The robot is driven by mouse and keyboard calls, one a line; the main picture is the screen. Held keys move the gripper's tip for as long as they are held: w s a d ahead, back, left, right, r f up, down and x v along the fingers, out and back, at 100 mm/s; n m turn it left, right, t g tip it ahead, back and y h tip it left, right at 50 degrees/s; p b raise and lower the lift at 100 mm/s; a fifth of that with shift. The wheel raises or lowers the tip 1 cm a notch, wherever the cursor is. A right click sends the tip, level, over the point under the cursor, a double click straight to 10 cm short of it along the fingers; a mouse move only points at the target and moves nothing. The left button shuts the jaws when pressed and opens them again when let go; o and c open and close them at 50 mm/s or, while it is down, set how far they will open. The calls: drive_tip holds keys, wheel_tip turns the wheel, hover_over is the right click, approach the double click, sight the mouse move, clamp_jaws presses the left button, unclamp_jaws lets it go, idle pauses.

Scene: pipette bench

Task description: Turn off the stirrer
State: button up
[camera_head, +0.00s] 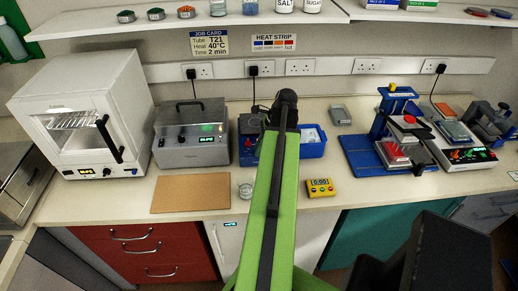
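No device here is clearly labelled as the stirrer. A dark blue box (248,124) stands on the bench behind my arm, and a black cord runs from it up to a wall socket. My arm hides its right part, and I cannot make out its switch or whether it is running. My green arm (268,220) rises from the bottom middle to a black joint in front of the bench. The gripper's fingers do not show.
A white oven (85,85) and a grey lidded unit (180,153) with a lit display stand left. A brown mat (192,193), a small glass jar (246,190) and a yellow timer (320,188) lie in front. A blue stand (365,160) and a balance (462,154) are at right.

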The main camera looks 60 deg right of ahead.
clamp_jaws()
drive_tip(key=shift+w+a+r+g+h+p, duration=0.15)
drive_tip(key=shift+a+r+g+h+p, duration=0.1)
drive_tip(key=shift+g+h+p, duration=0.25)
drive_tip(key=shift+w+f+g+h+p, duration=0.2)
drive_tip(key=shift+f+g+h+p, duration=0.15)
drive_tip(key=shift+g, duration=0.45)
drive_tip(key=o, duration=0.7)
unclamp_jaws()
drive_tip(key=shift+o, duration=0.2)
drive_tip(key=shift+r, duration=0.15)
